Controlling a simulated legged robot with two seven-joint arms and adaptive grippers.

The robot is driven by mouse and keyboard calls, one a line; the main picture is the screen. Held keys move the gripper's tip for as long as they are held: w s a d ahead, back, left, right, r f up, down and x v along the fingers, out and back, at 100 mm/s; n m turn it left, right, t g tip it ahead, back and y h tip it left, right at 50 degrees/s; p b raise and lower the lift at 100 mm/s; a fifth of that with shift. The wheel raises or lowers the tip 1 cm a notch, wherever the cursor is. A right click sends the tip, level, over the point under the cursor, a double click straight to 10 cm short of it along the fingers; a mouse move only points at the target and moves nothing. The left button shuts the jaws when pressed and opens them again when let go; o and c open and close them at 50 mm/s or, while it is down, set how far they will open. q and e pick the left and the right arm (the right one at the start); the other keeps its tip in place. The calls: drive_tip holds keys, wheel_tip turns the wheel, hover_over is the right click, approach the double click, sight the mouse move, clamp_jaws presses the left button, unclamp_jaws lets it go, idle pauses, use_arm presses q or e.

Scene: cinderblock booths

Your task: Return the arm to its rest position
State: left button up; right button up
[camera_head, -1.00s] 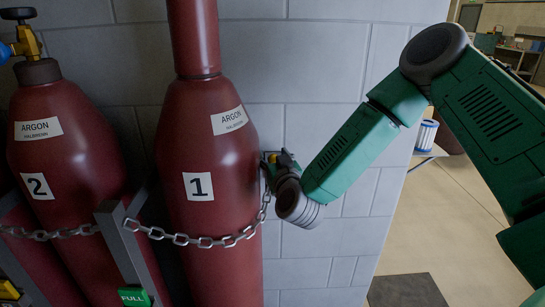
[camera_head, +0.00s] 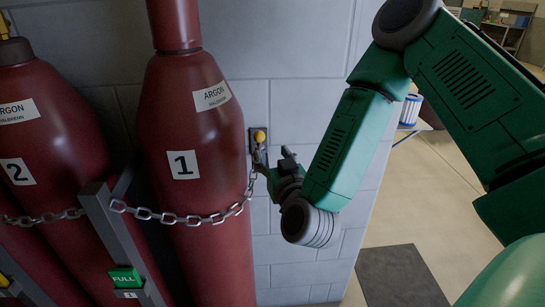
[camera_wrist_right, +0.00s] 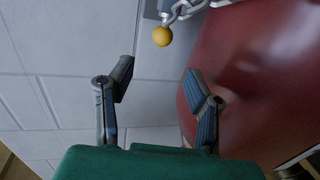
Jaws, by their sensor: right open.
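My right arm (camera_head: 350,145) is green and bends down from the upper right in the head view. Its gripper (camera_head: 260,165) is beside the wall, right of red argon cylinder 1 (camera_head: 196,130). In the right wrist view the gripper (camera_wrist_right: 160,88) has its two fingers spread apart with nothing between them. A yellow ball (camera_wrist_right: 162,36) at the end of the chain (camera_wrist_right: 185,10) is beyond the fingertips and apart from them. The ball also shows at the wall plate in the head view (camera_head: 260,136). My left gripper is out of view.
Argon cylinder 2 (camera_head: 38,130) stands at the left. The chain (camera_head: 190,219) crosses cylinder 1's front, by a grey post with a green FULL tag (camera_head: 126,278). A dark mat (camera_head: 400,275) lies on open floor at right. A blue-and-white canister (camera_head: 411,108) is behind my arm.

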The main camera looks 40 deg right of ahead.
drive_tip(key=shift+s, duration=0.3)
idle(0.5)
drive_tip(key=s+a+f+n+g+y+b, duration=0.1)
drive_tip(key=s+a+f+g+y, duration=0.15)
drive_tip(key=f, duration=0.55)
drive_tip(key=s+a+f+n+g+y+b, duration=0.2)
drive_tip(key=s+a+f, duration=0.1)
drive_tip(key=f, duration=0.4)
drive_tip(key=s+a+f+n+g+y+b, duration=0.1)
drive_tip(key=s+a+f+g+y, duration=0.15)
drive_tip(key=f, duration=0.55)
drive_tip(key=s+d+f+g+b, duration=0.1)
drive_tip(key=s+f+g, duration=0.3)
drive_tip(key=s+f, duration=0.3)
drive_tip(key=s+d+f+g+h+b, duration=0.1)
drive_tip(key=s+f+g, duration=0.4)
drive_tip(key=s, duration=0.8)
drive_tip(key=shift+s+d+f+b, duration=0.2)
drive_tip(key=shift+f+b, duration=0.35)
drive_tip(key=shift+f, duration=0.3)
drive_tip(key=shift+w, duration=0.15)
